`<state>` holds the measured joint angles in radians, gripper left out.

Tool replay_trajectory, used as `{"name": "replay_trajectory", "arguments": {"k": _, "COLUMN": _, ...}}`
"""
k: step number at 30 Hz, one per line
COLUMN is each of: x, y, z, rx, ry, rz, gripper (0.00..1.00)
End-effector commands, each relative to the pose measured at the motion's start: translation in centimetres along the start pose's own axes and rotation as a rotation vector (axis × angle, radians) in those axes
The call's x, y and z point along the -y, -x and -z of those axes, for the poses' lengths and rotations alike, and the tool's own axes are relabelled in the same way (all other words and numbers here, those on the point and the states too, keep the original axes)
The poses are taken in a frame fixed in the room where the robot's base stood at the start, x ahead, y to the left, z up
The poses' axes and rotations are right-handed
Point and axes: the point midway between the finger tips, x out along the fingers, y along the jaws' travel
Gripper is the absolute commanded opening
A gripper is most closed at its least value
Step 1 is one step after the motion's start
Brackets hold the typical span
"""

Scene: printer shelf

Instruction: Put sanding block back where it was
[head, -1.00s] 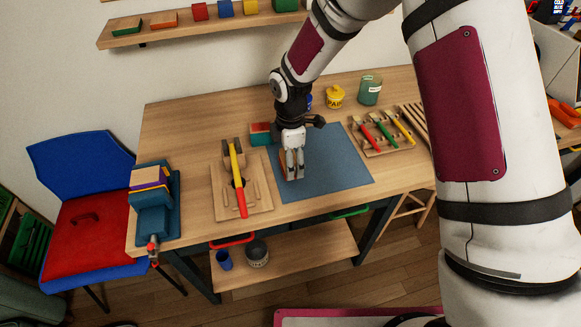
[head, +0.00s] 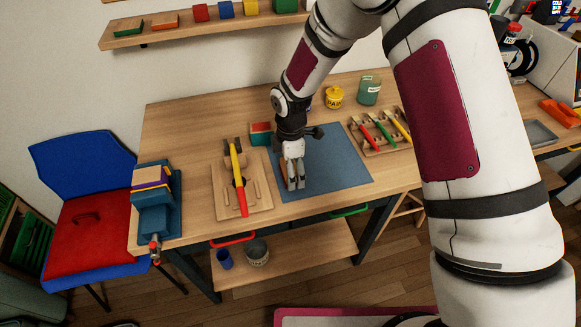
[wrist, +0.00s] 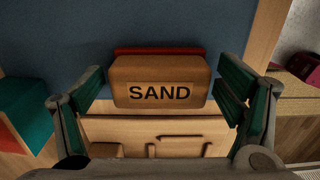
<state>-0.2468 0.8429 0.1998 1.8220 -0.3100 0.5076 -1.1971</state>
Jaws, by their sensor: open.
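The sanding block (wrist: 160,82) is a tan block marked SAND with a red part along its far edge. In the wrist view it sits between my gripper's fingers, over the border of the blue mat (wrist: 200,25) and a wooden holder with cut-outs (wrist: 115,130). My gripper (head: 296,187) is open, with one green-padded finger on each side of the block; contact with the pads is not clear. In the head view my gripper is low over the left edge of the mat (head: 335,165) and hides most of the block.
The wooden holder (head: 262,205) with a hammer (head: 238,185) lies just left of my gripper. A red and teal box (head: 261,134) stands close behind. A rack of screwdrivers (head: 380,133) is to the right. The mat's right part is clear.

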Motion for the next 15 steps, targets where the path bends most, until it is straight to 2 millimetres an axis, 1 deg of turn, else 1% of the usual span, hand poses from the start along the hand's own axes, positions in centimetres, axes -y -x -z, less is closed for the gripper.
{"name": "replay_trajectory", "arguments": {"k": 5, "x": 0.0, "y": 0.7, "z": 0.0, "rx": 0.000, "ry": 0.000, "rz": -0.002, "gripper": 0.86}}
{"name": "replay_trajectory", "arguments": {"k": 8, "x": -0.2, "y": 1.9, "z": 0.0, "rx": -0.002, "ry": 0.000, "rz": -0.004, "gripper": 0.86}}
{"name": "replay_trajectory", "arguments": {"k": 15, "x": -0.2, "y": 6.8, "z": -0.1, "rx": 0.000, "ry": -0.001, "rz": -0.006, "gripper": 0.86}}
